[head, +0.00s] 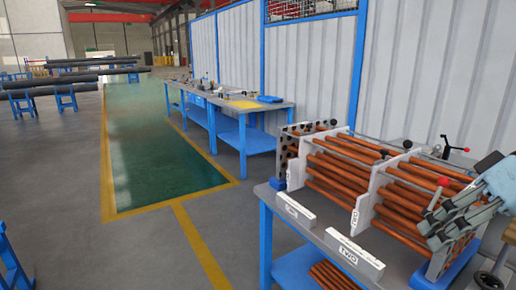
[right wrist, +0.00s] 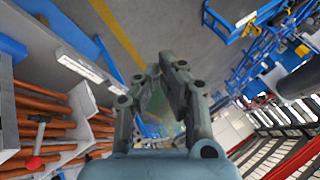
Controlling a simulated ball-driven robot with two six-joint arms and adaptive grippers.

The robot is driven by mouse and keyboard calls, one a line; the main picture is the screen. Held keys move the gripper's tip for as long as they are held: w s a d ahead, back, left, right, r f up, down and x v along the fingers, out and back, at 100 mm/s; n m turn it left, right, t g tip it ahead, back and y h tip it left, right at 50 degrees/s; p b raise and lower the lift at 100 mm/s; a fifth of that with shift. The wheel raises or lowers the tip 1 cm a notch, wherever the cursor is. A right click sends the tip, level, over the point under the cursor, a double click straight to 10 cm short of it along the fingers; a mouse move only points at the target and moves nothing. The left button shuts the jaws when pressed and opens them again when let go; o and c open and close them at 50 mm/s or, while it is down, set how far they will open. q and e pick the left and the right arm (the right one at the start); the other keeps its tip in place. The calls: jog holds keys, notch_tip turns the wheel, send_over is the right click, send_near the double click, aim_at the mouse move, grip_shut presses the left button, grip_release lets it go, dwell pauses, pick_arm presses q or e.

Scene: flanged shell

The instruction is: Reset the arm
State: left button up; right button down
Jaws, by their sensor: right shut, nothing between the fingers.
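My right gripper (head: 440,225) shows at the right edge of the head view, in front of the right end of a flanged shell with rows of copper-coloured tubes (head: 345,160). Its arm comes in from the right edge. In the right wrist view the two fingers of the right gripper (right wrist: 161,68) are brought together with nothing held between them. The tubes (right wrist: 45,130) lie to the left of the fingers there, apart from them. My left gripper is not in view.
The shell stands on a blue-framed workbench (head: 263,197) with white label blocks (head: 355,250) at its front edge. Red-knobbed rods (head: 443,181) stick out near the gripper. A second blue bench (head: 225,105) stands farther back. The green floor lane (head: 150,150) is clear.

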jog(key=s+d+f+m+h+b, duration=0.1)
jog(key=s+f+m+b, duration=0.15)
jog(key=f, duration=1.15)
jog(key=s+d+f+m+h+b, duration=0.1)
jog(key=s+d+f+m+b, duration=0.15)
jog(key=f, duration=1.05)
jog(key=s+d+f+m+h+b, duration=0.1)
jog(key=s+f+m+b, duration=0.15)
jog(key=f, duration=1.15)
jog(key=s+a+f+n+g+h+b, duration=0.1)
jog(key=s+f+n+h+b, duration=0.3)
jog(key=s+f, duration=2.3)
jog(key=s+n+g+b, duration=0.1)
jog(key=s, duration=0.3)
jog(key=shift+f+n+h+b, duration=0.3)
jog(key=shift+n+h, duration=0.05)
jog(key=shift+h, duration=0.05)
jog(key=shift+a, duration=0.1)
